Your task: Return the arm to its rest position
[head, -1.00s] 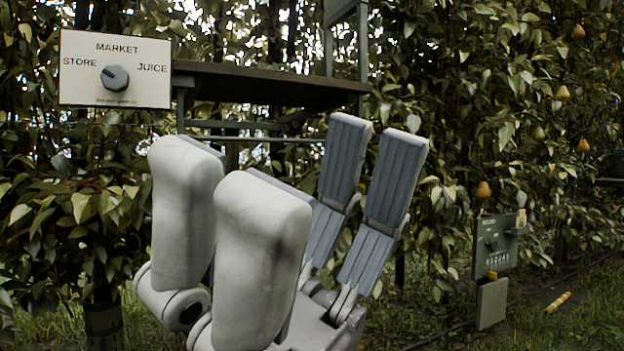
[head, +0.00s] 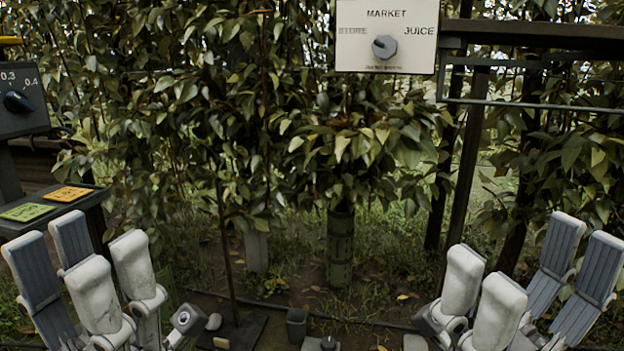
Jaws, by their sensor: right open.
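My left gripper (head: 77,246) is low at the left edge of the head view. Its grey-ribbed fingers and pale-backed fingers stand apart, with nothing seen between them. My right gripper (head: 533,256) is low at the right, fingers up and spread, and empty. Both stand upright at about the same height, well apart from each other. Neither touches anything that I can see. The arms behind them are mostly out of frame.
A MARKET sign (head: 355,40) with a STORE/JUICE knob (head: 384,46) hangs at top right of centre, beside a dark shelf (head: 540,32). At left are a dial box (head: 22,118) and a yellow card (head: 67,194) and green card (head: 28,212) on a stand. Leafy trees fill the back.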

